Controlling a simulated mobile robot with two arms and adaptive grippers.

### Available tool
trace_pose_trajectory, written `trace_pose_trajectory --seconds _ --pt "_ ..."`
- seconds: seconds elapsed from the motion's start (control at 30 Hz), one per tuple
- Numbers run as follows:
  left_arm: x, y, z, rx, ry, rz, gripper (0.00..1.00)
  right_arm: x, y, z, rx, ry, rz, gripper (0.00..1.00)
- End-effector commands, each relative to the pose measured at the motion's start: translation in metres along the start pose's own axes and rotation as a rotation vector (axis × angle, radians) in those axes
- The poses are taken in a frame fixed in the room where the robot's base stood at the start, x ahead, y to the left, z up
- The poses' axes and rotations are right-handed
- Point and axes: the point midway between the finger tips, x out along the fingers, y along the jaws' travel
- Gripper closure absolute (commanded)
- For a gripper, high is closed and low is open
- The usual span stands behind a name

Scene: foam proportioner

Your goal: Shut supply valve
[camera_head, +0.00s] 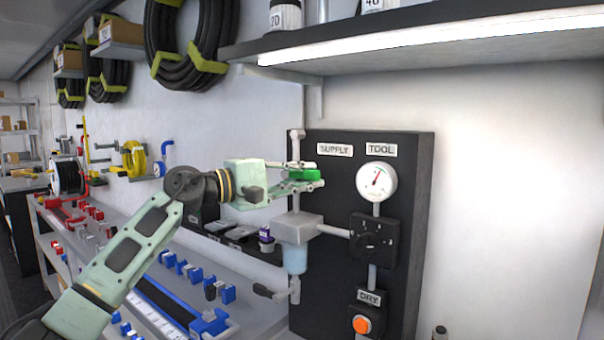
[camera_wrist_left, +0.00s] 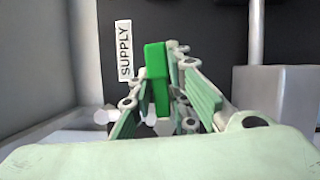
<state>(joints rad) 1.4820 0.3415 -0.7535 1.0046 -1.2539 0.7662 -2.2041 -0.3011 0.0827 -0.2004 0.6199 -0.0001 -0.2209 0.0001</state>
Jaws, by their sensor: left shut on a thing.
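The supply valve's green handle (camera_head: 303,175) is on the pipe below the SUPPLY label (camera_head: 334,149) on the black panel (camera_head: 335,195). In the head view the handle lies roughly level. My left gripper (camera_head: 308,177) reaches it from the left, and its fingers are shut on the handle. In the left wrist view the green handle (camera_wrist_left: 157,78) shows between the two fingers (camera_wrist_left: 160,105), with the SUPPLY label (camera_wrist_left: 125,50) to its left. The fingers partly hide the valve body. My right gripper is not in view.
The panel also carries a TOOL gauge (camera_head: 376,182), a black regulator (camera_head: 374,238) and an orange DRY button (camera_head: 362,324). A filter bowl (camera_head: 295,258) hangs below the valve. A lit shelf (camera_head: 420,38) juts out above. A bench with blue parts (camera_head: 180,270) stands left.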

Motion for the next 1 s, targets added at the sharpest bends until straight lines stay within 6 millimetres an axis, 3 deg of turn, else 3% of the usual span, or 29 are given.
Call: trace_pose_trajectory --seconds 0.77,0.8,1.0 --pt "0.0012 -0.0104 0.0009 0.083 -0.006 -0.047 1.00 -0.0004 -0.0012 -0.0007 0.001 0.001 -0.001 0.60" --pt "0.0012 -0.0105 0.0010 0.083 -0.006 -0.047 0.81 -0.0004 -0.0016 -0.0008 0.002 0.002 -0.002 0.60" --pt "0.0009 -0.0086 0.0007 0.083 -0.004 -0.043 0.64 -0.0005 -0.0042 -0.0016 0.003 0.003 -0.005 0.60"
